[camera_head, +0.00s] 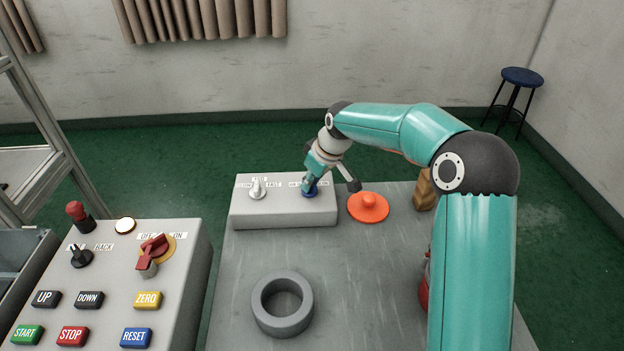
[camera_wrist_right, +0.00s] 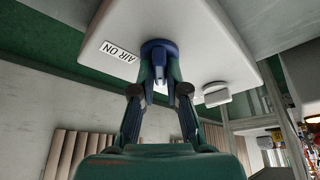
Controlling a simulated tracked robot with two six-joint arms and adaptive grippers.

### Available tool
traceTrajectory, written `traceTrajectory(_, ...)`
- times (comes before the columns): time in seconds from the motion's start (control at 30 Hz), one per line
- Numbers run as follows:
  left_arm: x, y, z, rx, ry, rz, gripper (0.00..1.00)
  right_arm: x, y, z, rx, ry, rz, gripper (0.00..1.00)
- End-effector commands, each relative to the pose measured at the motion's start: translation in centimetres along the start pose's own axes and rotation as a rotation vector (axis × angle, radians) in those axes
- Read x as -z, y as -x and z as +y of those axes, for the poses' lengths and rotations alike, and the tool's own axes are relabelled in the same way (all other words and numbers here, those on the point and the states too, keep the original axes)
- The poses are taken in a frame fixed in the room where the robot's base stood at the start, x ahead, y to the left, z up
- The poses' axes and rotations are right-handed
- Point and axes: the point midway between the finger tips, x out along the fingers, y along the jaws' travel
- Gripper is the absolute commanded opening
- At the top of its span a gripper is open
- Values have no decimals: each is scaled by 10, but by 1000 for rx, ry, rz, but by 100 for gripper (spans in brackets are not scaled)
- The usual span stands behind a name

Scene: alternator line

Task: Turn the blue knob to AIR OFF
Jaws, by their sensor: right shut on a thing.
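The blue knob (camera_head: 310,192) sits on the right part of the grey-white control box (camera_head: 280,215) on the table. It also shows in the right wrist view (camera_wrist_right: 158,46), partly hidden by my fingers. My right gripper (camera_head: 308,184) reaches down from above, and its fingers (camera_wrist_right: 160,72) are shut on the knob. An AIR ON label (camera_wrist_right: 120,51) is beside the knob in the wrist view. The knob's pointer direction cannot be told. My left gripper is not in view.
A white selector knob (camera_head: 257,188) is on the same box. An orange disc with a knob (camera_head: 368,207) lies to its right, near a brown block (camera_head: 424,190). A grey ring (camera_head: 282,304) lies in front. A button panel (camera_head: 110,270) stands at the left.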

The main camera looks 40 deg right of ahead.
Motion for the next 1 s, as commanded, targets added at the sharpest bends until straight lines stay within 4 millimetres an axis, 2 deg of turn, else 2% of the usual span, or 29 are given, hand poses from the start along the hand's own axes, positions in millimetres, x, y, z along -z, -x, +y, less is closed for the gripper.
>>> traceTrajectory(0.4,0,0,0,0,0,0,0,-4,-2,-1,8,11,-13,0)
traceTrajectory(0.43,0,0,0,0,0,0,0,-4,-2,-1,7,11,-13,17)
traceTrajectory(0.57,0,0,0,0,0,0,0,-3,-2,-1,6,10,-11,38)
traceTrajectory(0.87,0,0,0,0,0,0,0,-1,-1,0,4,9,-5,39)
traceTrajectory(1.0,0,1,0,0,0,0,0,0,7,0,3,9,-2,39)
